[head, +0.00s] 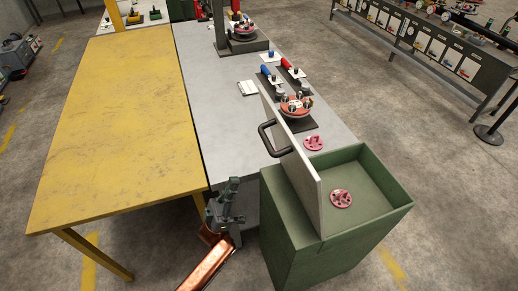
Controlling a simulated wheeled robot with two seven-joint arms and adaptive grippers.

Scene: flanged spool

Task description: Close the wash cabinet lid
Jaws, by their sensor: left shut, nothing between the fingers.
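The wash cabinet (288,240) is a green box at the lower right of the head view. Its lid (300,165) is a pale grey panel standing upright, so the cabinet is open. A black handle (267,139) sticks out from the lid's left face. A pink flanged part (341,198) lies inside the cabinet. My left gripper (228,190) is shut and empty, left of the cabinet and below the handle, apart from the lid. My right gripper is not in view.
A grey workbench (215,110) runs behind the cabinet with a red flanged spool (296,106), a second pink part (314,143) and red and blue tools on it. A yellow table (120,120) stands at the left.

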